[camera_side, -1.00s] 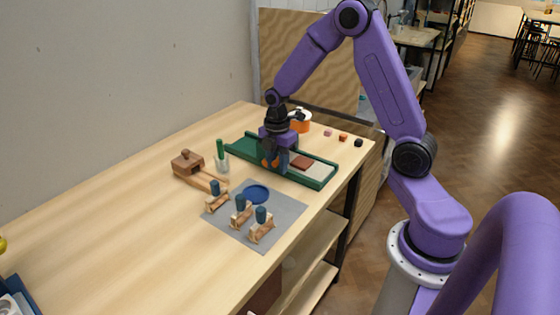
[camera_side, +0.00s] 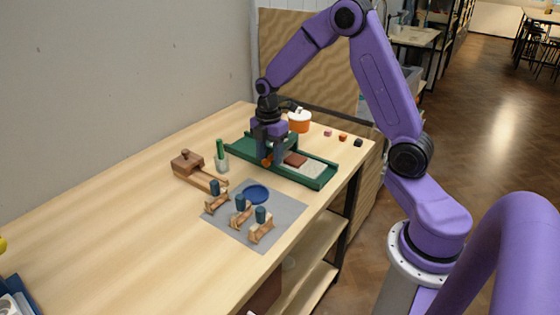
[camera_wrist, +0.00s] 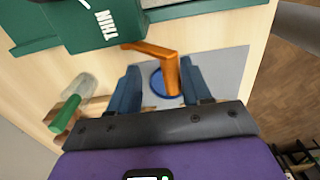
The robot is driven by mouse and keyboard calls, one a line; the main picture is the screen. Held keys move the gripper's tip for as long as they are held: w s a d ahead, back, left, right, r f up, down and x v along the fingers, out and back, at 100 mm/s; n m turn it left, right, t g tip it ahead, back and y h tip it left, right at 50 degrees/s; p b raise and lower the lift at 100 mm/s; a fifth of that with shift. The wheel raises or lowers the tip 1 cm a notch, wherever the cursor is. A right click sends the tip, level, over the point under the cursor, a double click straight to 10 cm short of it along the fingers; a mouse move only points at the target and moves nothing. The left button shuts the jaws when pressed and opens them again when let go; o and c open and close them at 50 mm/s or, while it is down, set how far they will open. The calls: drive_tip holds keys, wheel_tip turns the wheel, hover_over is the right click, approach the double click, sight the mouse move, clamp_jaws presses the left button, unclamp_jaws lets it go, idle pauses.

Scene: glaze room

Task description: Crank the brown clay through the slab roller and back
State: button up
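The green slab roller (camera_side: 318,182) stands near the back right of the table. The brown clay (camera_side: 295,159) lies as a flat piece on its pale bed (camera_side: 313,168), just right of my gripper; the wrist view does not show it. In the wrist view, the roller body (camera_wrist: 95,22) carries a label reading "THIN". An orange crank (camera_wrist: 165,60) sticks out from it; the crank also shows at the roller's near side in the side view (camera_side: 267,161). My gripper (camera_wrist: 158,76) is open, its blue fingers either side of the crank handle, nearer the right finger. Contact is unclear.
A grey mat (camera_side: 233,228) in front holds a blue disc (camera_side: 256,194) and several blue-topped wooden tools. A glass with a green stick (camera_side: 220,150) and a wooden piece (camera_side: 190,166) stand left. An orange pot (camera_side: 299,122) stands behind.

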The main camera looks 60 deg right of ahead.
drive_tip(key=shift+w, duration=0.25)
drive_tip(key=shift+w+r, duration=0.25)
drive_tip(key=shift+w, duration=0.45)
drive_tip(key=shift+w+r, duration=0.2)
drive_tip(key=shift+w, duration=0.55)
drive_tip(key=shift+w, duration=1.2)
